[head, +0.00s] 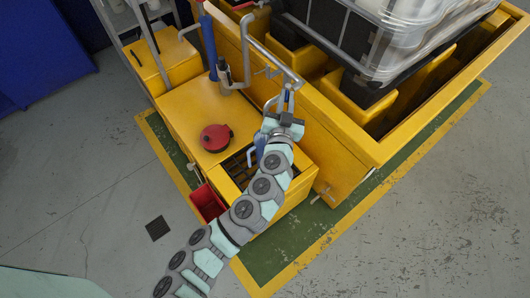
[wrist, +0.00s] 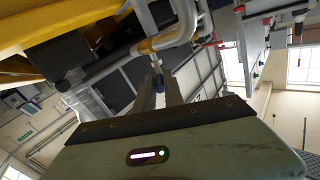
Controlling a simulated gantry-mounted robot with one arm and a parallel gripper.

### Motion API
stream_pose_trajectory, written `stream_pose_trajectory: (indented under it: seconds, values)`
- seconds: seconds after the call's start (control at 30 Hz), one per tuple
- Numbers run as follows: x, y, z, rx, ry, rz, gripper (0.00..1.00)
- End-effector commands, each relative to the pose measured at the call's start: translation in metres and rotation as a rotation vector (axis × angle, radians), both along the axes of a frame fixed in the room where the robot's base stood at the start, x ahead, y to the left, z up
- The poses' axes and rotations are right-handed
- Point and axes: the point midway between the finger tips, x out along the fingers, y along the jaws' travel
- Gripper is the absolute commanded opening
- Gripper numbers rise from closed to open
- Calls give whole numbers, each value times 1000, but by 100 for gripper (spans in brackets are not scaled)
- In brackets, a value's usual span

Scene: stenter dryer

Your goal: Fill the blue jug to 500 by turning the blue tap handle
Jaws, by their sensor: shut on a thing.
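My gripper (head: 286,100) is at the end of the grey pipe (head: 262,50) above the grated part of the yellow unit. In the wrist view, my gripper (wrist: 160,88) is shut on the small blue tap handle (wrist: 159,84), just below the bent pipe (wrist: 168,38). A blue piece (head: 261,146), probably the blue jug, shows beside my arm above the grate. My arm hides most of it, and neither its scale nor any water level can be read.
A red round lid (head: 215,138) sits on the yellow top left of my arm. A red bin (head: 207,202) stands by the unit's front. A caged white tank (head: 400,35) stands at the upper right.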

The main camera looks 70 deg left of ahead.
Motion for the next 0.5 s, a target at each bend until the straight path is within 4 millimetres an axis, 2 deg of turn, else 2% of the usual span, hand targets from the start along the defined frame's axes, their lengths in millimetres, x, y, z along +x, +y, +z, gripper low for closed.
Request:
stream_pose_trajectory:
  seconds: [0.33, 0.5]
  values:
    - [-3, 2, 1, -1, 2, -10, 0]
    - [-10, 6, 4, -4, 3, -102, 0]
